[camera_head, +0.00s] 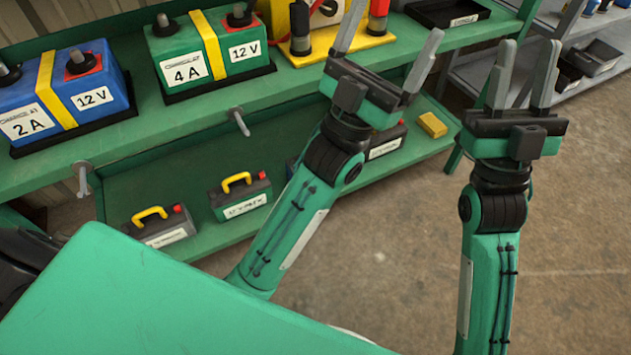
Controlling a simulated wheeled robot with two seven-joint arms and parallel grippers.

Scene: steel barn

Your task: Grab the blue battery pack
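On the lower shelf are a dark pack (160,227) and a green-sided pack (240,194), both with yellow handles. My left gripper (396,18) is open and empty, in front of the upper shelf. My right gripper (528,48) is open and empty, right of the shelf over the floor.
A green "4 A" box (193,57) and a yellow-based device (330,47) share the upper shelf (190,112). A yellow block (432,125) lies at the lower shelf's right end. A grey rack (480,72) stands behind. The floor (580,230) at right is clear.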

